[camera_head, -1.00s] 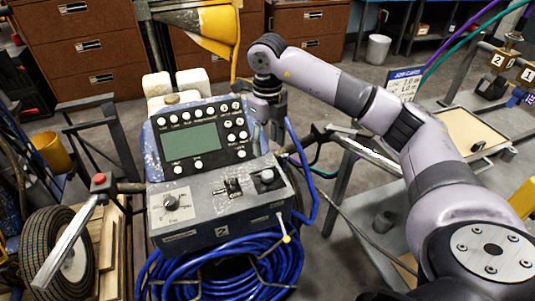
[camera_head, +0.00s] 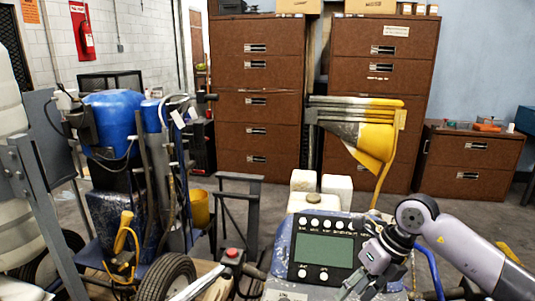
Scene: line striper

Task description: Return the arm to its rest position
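My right arm (camera_head: 470,245) comes in from the right edge and bends down at a rounded wrist joint. My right gripper (camera_head: 358,284) hangs below that joint, in front of the right part of the line striper's control panel (camera_head: 322,252). Its fingers are small and dark against the panel, so I cannot tell whether they are open or shut, or whether they touch it. The panel has a greenish screen and rows of round knobs and buttons. The lower part of the striper is cut off by the bottom edge. My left gripper is not in view.
A red button (camera_head: 232,253) on a handle and a black tire (camera_head: 168,279) are left of the panel. A blue tank machine (camera_head: 113,125) stands farther left. Brown drawer cabinets (camera_head: 257,90) and a yellow hopper (camera_head: 376,140) are behind. Grey floor shows between.

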